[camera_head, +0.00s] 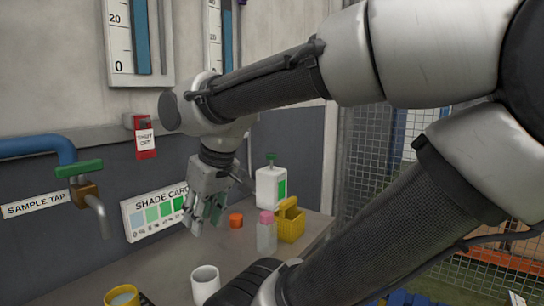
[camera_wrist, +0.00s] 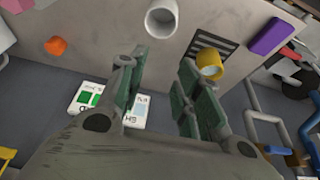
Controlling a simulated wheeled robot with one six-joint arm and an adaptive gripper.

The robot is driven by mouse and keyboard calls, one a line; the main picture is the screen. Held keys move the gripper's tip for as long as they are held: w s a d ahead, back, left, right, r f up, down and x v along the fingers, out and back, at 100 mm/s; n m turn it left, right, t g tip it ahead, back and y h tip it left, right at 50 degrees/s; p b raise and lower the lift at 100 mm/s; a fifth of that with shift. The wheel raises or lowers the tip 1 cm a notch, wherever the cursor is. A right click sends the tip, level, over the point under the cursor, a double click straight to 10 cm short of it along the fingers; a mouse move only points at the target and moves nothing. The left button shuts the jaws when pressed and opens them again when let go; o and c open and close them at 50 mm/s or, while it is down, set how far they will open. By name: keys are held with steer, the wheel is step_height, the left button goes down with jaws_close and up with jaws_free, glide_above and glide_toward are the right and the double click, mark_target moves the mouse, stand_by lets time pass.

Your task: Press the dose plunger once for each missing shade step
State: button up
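The white dose bottle (camera_head: 266,188) with a green plunger (camera_head: 271,157) on top and a green panel on its side stands at the back of the bench. The shade card (camera_head: 130,222), with swatches from pale blue to green, is upright against the wall; my gripper covers its right end. In the wrist view the card (camera_wrist: 80,110) shows partly between and behind the fingers. My gripper (camera_head: 207,220) hangs in front of the card, left of the bottle. Its fingers (camera_wrist: 164,62) are apart and empty. The yellow cup (camera_head: 122,298) holds pale liquid.
A white cup (camera_head: 205,282), an orange cap (camera_head: 236,220), a pink-capped bottle (camera_head: 266,236) and a yellow caddy (camera_head: 291,226) stand on the bench. The sample tap (camera_head: 97,212) juts from the left wall. A purple block (camera_wrist: 271,35) and dark grate (camera_wrist: 215,42) show in the wrist view.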

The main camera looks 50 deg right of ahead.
jaws_close()
stand_by(1.1)
